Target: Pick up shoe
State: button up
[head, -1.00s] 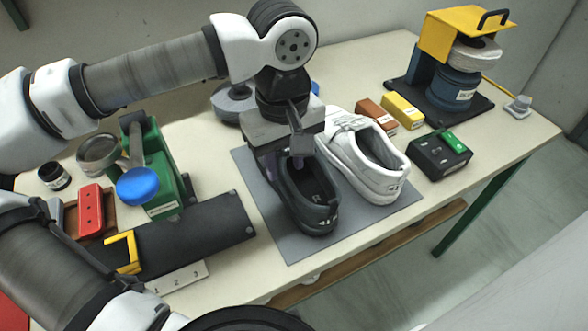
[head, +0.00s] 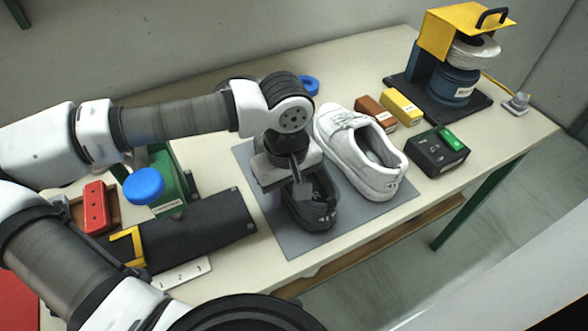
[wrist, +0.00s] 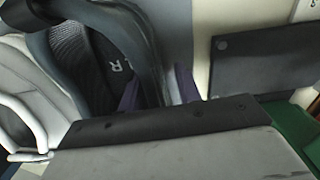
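The dark grey shoe (head: 322,216) lies on the grey mat (head: 285,238), its heel toward the table's front edge. My gripper (head: 303,200) is low over its opening and hides much of the shoe. In the wrist view, the dark shoe (wrist: 150,45) shows an "R" on its insole. The purple-tipped fingers of my gripper (wrist: 158,90) stand apart, one inside the shoe and one outside, with the side wall between them. Firm contact with the wall does not show. A white shoe (head: 365,160) lies close by on the right; it also shows in the wrist view (wrist: 35,95).
A black plate (head: 205,228) and a green fixture with a blue knob (head: 144,186) stand left. Brown (head: 375,110) and yellow (head: 402,106) boxes, a black box (head: 438,152) and a yellow-topped machine (head: 462,40) stand right. The front table edge is near the mat.

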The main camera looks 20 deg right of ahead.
grip_shut()
jog(key=shift+r, duration=0.1)
